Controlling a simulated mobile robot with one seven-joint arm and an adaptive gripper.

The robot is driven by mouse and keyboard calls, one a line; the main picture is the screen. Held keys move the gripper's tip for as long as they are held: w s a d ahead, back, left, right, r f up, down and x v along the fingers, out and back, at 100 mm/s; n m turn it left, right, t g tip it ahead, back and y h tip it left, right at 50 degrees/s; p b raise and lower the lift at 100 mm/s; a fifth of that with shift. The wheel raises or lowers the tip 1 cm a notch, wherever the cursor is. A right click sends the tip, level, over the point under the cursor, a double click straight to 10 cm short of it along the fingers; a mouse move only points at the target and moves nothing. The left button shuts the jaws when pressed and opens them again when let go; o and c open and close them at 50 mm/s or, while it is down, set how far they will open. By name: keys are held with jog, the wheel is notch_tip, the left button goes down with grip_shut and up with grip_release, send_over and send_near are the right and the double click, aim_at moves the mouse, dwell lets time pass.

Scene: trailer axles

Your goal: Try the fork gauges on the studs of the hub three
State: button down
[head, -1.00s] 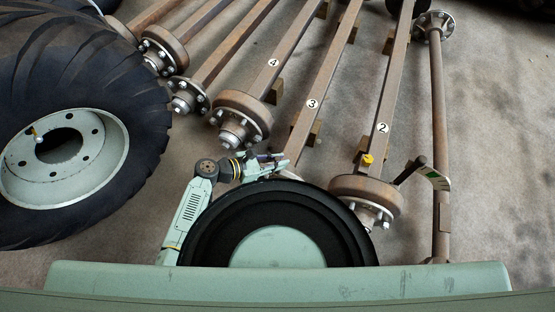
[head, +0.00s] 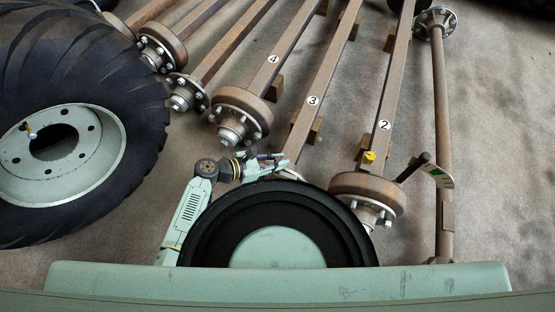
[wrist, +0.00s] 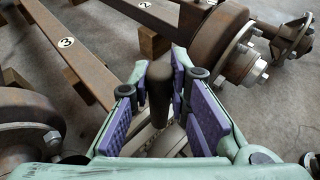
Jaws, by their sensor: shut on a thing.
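My gripper (head: 268,158) is low at the front of axle three (head: 318,85), which bears a white tag 3. In the wrist view its purple-padded fingers (wrist: 158,100) are shut on a dark round handle (wrist: 158,85), which stands roughly upright between them. The handle's lower end and any fork on it are hidden. Grey metal shows just beneath it. Hub three and its studs are mostly hidden by my gripper and my round black body part. Another dark-handled piece with a pale plate, likely a fork gauge (head: 439,177), is right of hub two (head: 366,188).
Hub four (head: 240,114), with studs, is left of my gripper. A large tyre with a pale green rim (head: 108,150) fills the left. A rusty axle (head: 440,120) lies at right. Bare floor (head: 505,150) is beyond it.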

jog(key=shift+f+b, duration=1.15)
jog(key=shift+r, duration=0.15)
jog(key=shift+r+p, duration=3.3)
jog(key=shift+r, duration=1.65)
